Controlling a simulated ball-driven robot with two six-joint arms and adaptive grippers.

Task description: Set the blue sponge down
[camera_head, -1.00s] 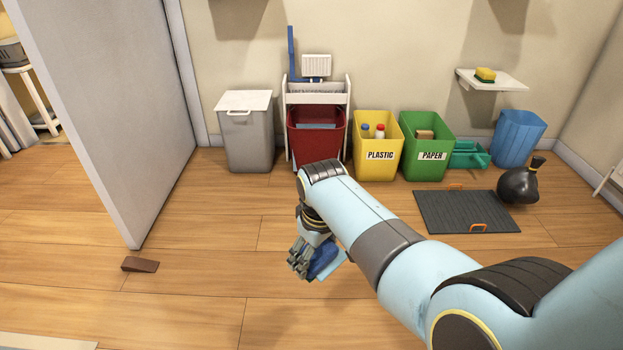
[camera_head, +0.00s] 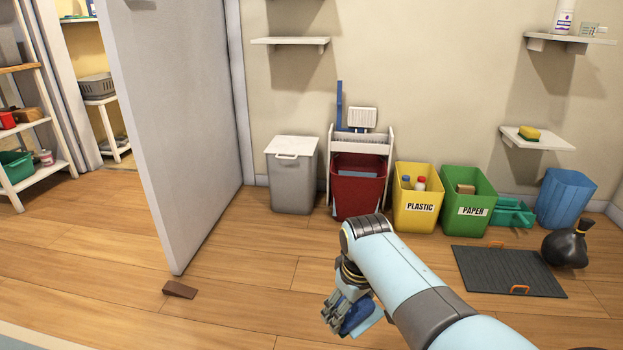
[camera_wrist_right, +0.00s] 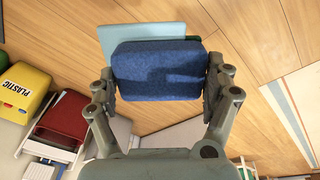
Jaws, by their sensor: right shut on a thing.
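The blue sponge (camera_wrist_right: 158,72) is held between the two fingers of my right gripper (camera_wrist_right: 160,82) in the right wrist view. In the head view the sponge (camera_head: 356,318) shows just below the hand, and my right gripper (camera_head: 341,312) points down over the wooden floor. A light blue flat piece (camera_wrist_right: 150,32) shows behind the sponge in the wrist view; I cannot tell what it belongs to. The gap between sponge and floor is hard to judge. My left gripper is not in view.
A grey lidded bin (camera_head: 292,180), a red bucket cart (camera_head: 357,186), a yellow plastic bin (camera_head: 418,212) and a green paper bin (camera_head: 480,197) line the wall. A dark mat (camera_head: 500,272) lies right. A brown wedge (camera_head: 180,289) lies near the door (camera_head: 185,130). Open floor lies between.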

